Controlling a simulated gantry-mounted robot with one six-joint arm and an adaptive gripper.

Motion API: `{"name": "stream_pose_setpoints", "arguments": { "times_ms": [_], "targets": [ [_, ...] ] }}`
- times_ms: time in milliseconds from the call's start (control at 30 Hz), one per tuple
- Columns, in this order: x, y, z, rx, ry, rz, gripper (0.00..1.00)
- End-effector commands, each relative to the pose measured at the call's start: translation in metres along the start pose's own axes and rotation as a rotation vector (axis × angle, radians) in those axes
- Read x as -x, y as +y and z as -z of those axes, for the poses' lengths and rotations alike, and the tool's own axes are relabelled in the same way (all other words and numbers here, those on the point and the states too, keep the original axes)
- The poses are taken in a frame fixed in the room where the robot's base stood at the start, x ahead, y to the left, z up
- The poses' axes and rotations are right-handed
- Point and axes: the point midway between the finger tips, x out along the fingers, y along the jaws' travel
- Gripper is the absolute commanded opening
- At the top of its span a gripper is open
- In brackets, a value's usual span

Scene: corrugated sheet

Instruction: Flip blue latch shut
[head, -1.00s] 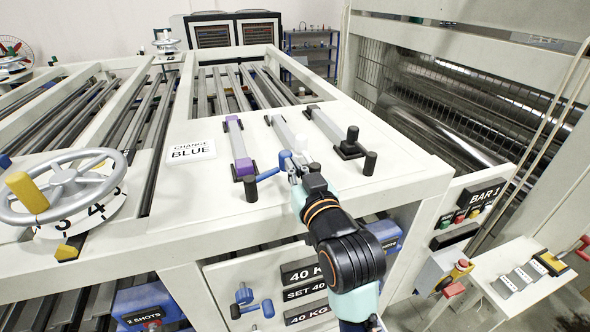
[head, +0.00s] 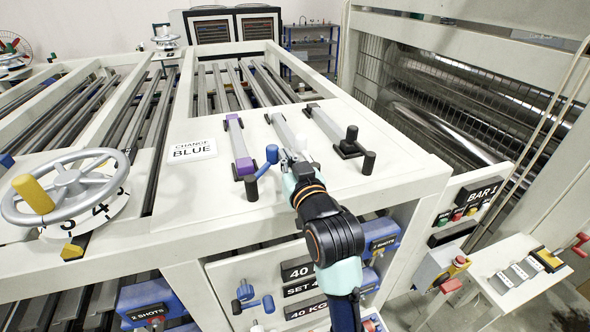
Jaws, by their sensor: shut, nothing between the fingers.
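The blue latch (head: 267,163) is a short blue lever with a rounded end. It sits on the white panel top between the purple-ended bar (head: 238,145) and the middle grey bar (head: 285,130). Its rounded end points up and slightly right, and its lower end is near a black post (head: 251,188). My gripper (head: 284,158) is shut and empty just right of the latch's rounded end. I cannot tell whether they touch. My gripper hides the near end of the middle bar.
A third grey bar (head: 326,124) with black knobs (head: 352,133) stands to the right. The panel's front right area is clear.

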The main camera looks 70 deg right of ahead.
Motion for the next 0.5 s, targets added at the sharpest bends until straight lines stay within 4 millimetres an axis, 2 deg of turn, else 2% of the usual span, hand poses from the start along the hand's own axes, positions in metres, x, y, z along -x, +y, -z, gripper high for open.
{"name": "stream_pose_setpoints", "arguments": {
  "times_ms": [367, 500],
  "targets": [
    [0.0001, -0.0002, -0.0002, 0.0, -0.001, 0.0, 0.0],
    [0.0093, -0.0001, -0.0006, 0.0, -0.001, 0.0, 0.0]
  ]
}}
